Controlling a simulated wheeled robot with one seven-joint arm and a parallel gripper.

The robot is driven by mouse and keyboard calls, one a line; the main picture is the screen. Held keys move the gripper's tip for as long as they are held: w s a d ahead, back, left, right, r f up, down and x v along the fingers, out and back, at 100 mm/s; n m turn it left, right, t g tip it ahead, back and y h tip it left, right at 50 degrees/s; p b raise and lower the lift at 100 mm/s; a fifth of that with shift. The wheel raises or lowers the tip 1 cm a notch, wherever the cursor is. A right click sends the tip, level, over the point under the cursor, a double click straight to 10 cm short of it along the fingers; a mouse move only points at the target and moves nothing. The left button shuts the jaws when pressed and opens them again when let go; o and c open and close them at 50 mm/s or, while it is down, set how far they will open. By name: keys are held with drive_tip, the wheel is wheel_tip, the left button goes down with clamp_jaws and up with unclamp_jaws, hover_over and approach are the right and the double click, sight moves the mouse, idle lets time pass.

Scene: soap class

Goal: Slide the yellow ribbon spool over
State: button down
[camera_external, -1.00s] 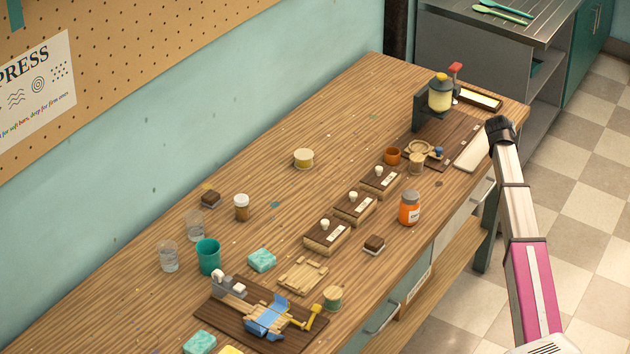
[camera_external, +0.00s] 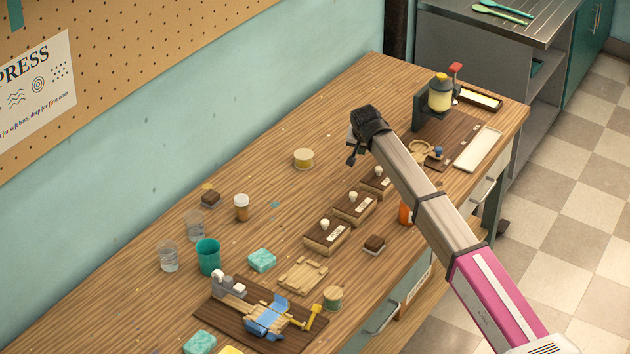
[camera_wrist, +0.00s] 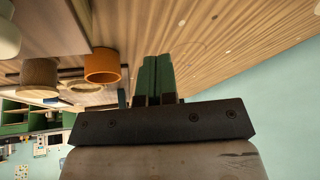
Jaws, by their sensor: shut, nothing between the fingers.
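The yellow ribbon spool (camera_external: 303,159) stands on the bare table near the wall, a short round spool with a pale top and a yellow band. My gripper (camera_external: 353,156) is above the table to the right of the spool, apart from it. In the wrist view the two green fingers (camera_wrist: 157,78) are together with nothing between them. The spool cannot be made out in the wrist view.
Three wooden soap moulds with white knobs (camera_external: 354,208) line the table's middle. An orange cup (camera_wrist: 102,66) and a wooden spool (camera_wrist: 39,76) show in the wrist view. An orange jar (camera_external: 405,213) is partly behind my arm. Bare table surrounds the yellow spool.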

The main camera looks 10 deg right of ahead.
sight(309, 152)
drive_tip(key=s+a, duration=0.1)
drive_tip(key=a, duration=0.4)
drive_tip(key=s+a+g, duration=0.1)
drive_tip(key=a, duration=0.5)
drive_tip(key=s+a+g, duration=0.1)
drive_tip(key=a, duration=0.4)
drive_tip(key=shift+s+a+m+y, duration=0.2)
drive_tip(key=shift+s+m+y, duration=0.1)
drive_tip(key=shift+m+y, duration=0.1)
drive_tip(key=a+m, duration=0.1)
drive_tip(key=a, duration=0.1)
drive_tip(key=w+a+m+g, duration=0.1)
drive_tip(key=a, duration=0.2)
drive_tip(key=a+m+h, duration=0.1)
drive_tip(key=a, duration=0.2)
drive_tip(key=shift+w+f+g, duration=0.1)
drive_tip(key=shift+w+g, duration=0.2)
drive_tip(key=w+d, duration=0.8)
drive_tip(key=shift+w+d, duration=0.15)
drive_tip(key=shift+w, duration=0.05)
drive_tip(key=shift+s+d+f, duration=0.1)
drive_tip(key=shift+d+f, duration=0.05)
drive_tip(key=shift+f, duration=0.7)
